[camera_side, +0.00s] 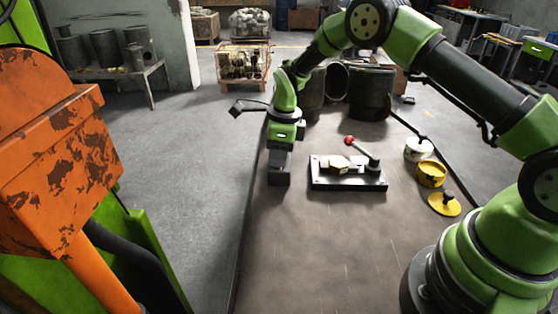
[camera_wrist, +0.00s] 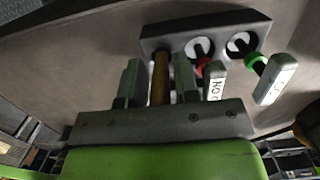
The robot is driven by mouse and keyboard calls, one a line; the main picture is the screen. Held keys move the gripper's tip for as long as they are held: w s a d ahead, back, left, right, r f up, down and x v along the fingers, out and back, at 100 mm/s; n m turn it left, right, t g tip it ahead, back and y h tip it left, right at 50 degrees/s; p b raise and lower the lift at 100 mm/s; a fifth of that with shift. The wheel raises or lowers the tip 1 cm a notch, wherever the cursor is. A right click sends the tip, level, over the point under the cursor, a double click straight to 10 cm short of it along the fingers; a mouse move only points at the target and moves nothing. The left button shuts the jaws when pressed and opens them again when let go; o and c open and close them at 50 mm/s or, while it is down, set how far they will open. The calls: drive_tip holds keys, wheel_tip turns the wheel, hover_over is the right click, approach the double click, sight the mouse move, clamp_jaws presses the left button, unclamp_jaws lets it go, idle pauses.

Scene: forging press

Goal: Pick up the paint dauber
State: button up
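A round wooden handle (camera_wrist: 160,78) stands in a dark grey holder block (camera_wrist: 215,26) in the wrist view; I take it for the paint dauber's handle, but its working end is hidden. My gripper (camera_wrist: 158,75) has one finger on each side of this handle. The fingers are apart, with narrow gaps to the handle. In the side view my gripper (camera_side: 280,158) points down at the holder block (camera_side: 279,180) near the left edge of the bench. The handle cannot be made out there.
Beside the handle stand two labelled tools, one with a red ring (camera_wrist: 202,65) and one with a green ring (camera_wrist: 260,66). A plate with a red-knobbed lever (camera_side: 348,181) lies to the right. White (camera_side: 418,152) and yellow (camera_side: 431,178) tins and a yellow lid (camera_side: 443,208) are farther right.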

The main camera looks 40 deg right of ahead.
clamp_jaws()
wheel_tip(320, 180, up, 10)
drive_tip(key=shift+r, duration=0.1)
idle(0.6)
